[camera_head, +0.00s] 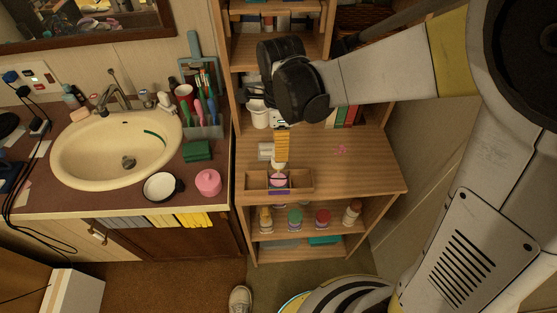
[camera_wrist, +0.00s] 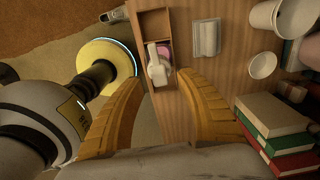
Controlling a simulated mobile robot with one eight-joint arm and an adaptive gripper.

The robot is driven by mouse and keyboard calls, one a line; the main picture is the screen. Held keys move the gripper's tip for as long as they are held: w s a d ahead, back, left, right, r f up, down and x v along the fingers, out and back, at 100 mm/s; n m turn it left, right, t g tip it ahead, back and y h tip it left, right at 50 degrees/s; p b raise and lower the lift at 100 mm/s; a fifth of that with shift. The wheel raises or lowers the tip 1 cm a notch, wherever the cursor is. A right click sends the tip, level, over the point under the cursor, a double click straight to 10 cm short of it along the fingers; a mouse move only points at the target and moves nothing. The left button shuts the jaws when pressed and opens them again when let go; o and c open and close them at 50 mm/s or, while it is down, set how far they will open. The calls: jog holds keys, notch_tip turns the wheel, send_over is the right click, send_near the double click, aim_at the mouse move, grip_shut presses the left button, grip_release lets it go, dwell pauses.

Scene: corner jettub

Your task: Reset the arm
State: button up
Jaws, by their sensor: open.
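My gripper (camera_head: 281,158) points down over the wooden shelf top, with its yellow fingers just above a small divided wooden tray (camera_head: 300,181). In the wrist view the two fingers of my gripper (camera_wrist: 160,83) are spread apart, with nothing held between them. The tray (camera_wrist: 154,22) lies beyond the fingertips. A white object (camera_wrist: 157,70) with a pink round part (camera_wrist: 164,50) beside it sits in one of its compartments. My arm comes in from the right and hides part of the shelf behind.
A small white item (camera_wrist: 207,38), white cups (camera_wrist: 262,64) and stacked books (camera_wrist: 275,125) are near the gripper. To the left are a sink (camera_head: 115,150), a pink jar (camera_head: 208,182) and a toothbrush holder (camera_head: 205,130). The shelf top's right side is mostly clear.

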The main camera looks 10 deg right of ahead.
notch_tip(320, 180, up, 9)
jog(key=shift+r, duration=0.15)
jog(key=s+d+r+n+t, duration=0.1)
jog(key=s+d+n+t, duration=0.6)
jog(key=n, duration=1.1)
jog(key=s+d, duration=0.3)
jog(key=d, duration=0.3)
jog(key=shift+s+r+n, duration=0.2)
jog(key=shift+n, duration=0.1)
